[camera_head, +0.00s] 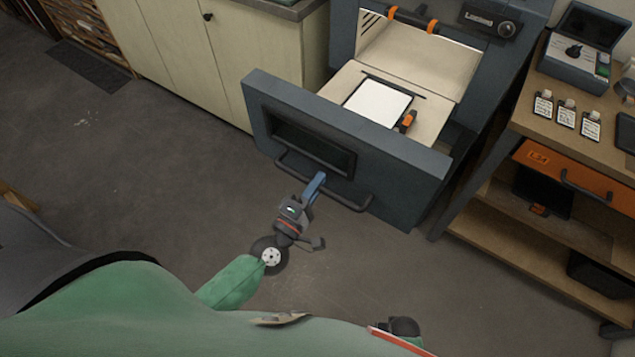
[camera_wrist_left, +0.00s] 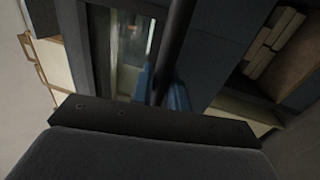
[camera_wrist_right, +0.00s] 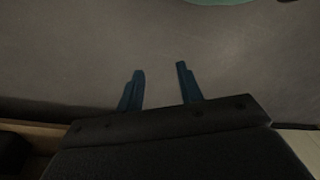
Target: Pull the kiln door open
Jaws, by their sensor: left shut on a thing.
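The kiln door (camera_head: 405,168) is a dark blue-grey panel with a window, standing out from the kiln body (camera_head: 470,75). The opened gap behind it shows a pale interior and a white sheet (camera_head: 377,103). A dark bar handle (camera_head: 345,203) runs across the door's front. My left gripper (camera_head: 318,181) is shut on the handle. In the left wrist view the bar (camera_wrist_left: 172,45) passes between the blue fingers (camera_wrist_left: 165,92), which are partly hidden by the gripper body. My right gripper (camera_wrist_right: 160,85) is open and empty above bare floor.
A wooden bench (camera_head: 528,75) with small jars and a grey box stands right of the kiln. Its orange drawer (camera_head: 560,170) is shut. Cream cabinets (camera_head: 180,50) stand on the left. The floor (camera_head: 150,150) before the door is clear.

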